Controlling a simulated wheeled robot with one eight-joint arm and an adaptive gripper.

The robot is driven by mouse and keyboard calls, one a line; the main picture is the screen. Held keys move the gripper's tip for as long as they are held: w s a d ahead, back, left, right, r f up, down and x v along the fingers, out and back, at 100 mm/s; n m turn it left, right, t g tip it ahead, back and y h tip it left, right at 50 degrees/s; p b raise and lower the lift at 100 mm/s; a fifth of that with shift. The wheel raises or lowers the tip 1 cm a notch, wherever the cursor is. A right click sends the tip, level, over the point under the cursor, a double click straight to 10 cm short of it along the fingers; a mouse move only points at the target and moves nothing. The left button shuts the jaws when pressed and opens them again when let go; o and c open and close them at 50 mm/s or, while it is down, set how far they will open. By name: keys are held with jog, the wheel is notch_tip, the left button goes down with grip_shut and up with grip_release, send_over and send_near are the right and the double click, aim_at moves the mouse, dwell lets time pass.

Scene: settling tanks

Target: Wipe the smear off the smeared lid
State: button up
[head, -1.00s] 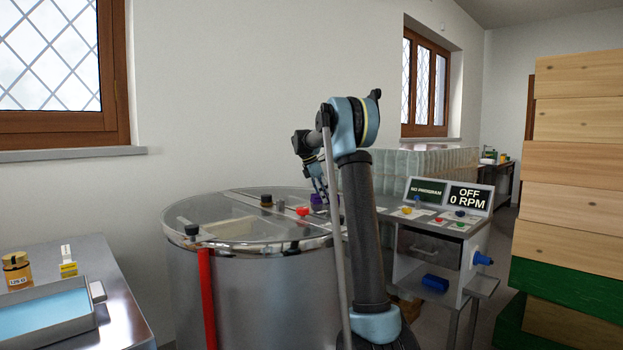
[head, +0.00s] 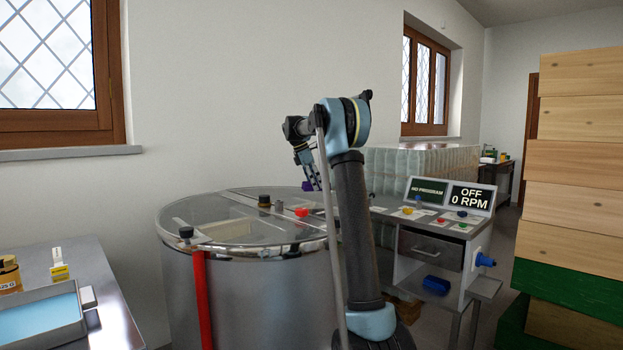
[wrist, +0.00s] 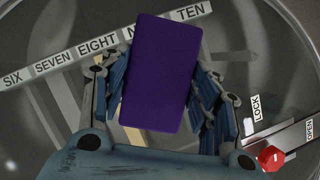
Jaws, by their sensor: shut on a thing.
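My gripper (head: 310,178) is shut on a purple block (head: 307,186), held over the right rear part of a steel drum's clear round lid (head: 205,218). In the wrist view the purple block (wrist: 160,72) sits between the two fingers of my gripper (wrist: 160,85) and hides the lid behind it. The block looks raised above the lid in the head view. The lid also shows in the wrist view (wrist: 240,65), with a strip labelled SIX to TEN (wrist: 62,60). I cannot make out a smear on it.
A red knob (head: 301,212) and black knobs (head: 264,201) stand up from the lid. A control desk (head: 440,222) reading OFF 0 RPM stands to the right. Stacked wooden boxes (head: 575,130) rise at far right; a bench with a blue-filled tray (head: 45,315) is at left.

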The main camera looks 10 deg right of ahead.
jog(key=shift+r, duration=1.8)
